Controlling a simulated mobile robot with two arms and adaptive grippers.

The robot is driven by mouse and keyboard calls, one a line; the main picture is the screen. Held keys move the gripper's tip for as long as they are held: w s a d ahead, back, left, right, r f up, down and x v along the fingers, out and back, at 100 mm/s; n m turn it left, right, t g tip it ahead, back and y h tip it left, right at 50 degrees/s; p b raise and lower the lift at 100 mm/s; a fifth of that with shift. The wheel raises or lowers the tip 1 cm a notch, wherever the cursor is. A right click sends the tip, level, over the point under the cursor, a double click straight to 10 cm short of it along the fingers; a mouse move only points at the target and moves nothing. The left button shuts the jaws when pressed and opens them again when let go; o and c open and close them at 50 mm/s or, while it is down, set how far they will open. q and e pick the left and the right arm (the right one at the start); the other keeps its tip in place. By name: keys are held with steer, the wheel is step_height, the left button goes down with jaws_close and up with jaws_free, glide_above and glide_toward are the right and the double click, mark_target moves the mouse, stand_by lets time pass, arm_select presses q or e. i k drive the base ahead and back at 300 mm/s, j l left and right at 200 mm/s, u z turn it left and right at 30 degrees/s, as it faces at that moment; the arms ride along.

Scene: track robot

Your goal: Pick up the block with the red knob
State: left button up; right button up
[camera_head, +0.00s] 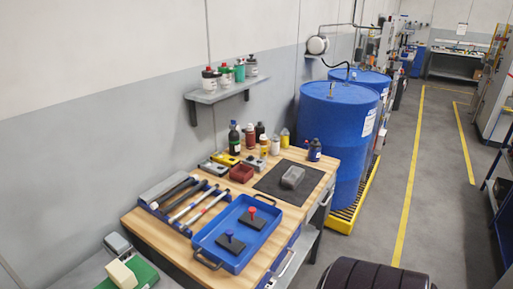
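A flat dark block with a red knob (252,221) lies in the blue tray (262,244) on the wooden workbench, towards the tray's far end. The red knob stands up from its top. A similar dark block with a blue knob (230,246) lies beside it, nearer the front. The two blocks look apart. Neither of my grippers shows in the head view, and nothing is touching the tray or blocks.
A rack with long-handled tools (184,202) lies left of the tray. Blue drums (335,130) stand beyond the bench. Floor (440,220) is clear at right.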

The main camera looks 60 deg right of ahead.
mark_target(254, 222)
steer(key=z, duration=1.65)
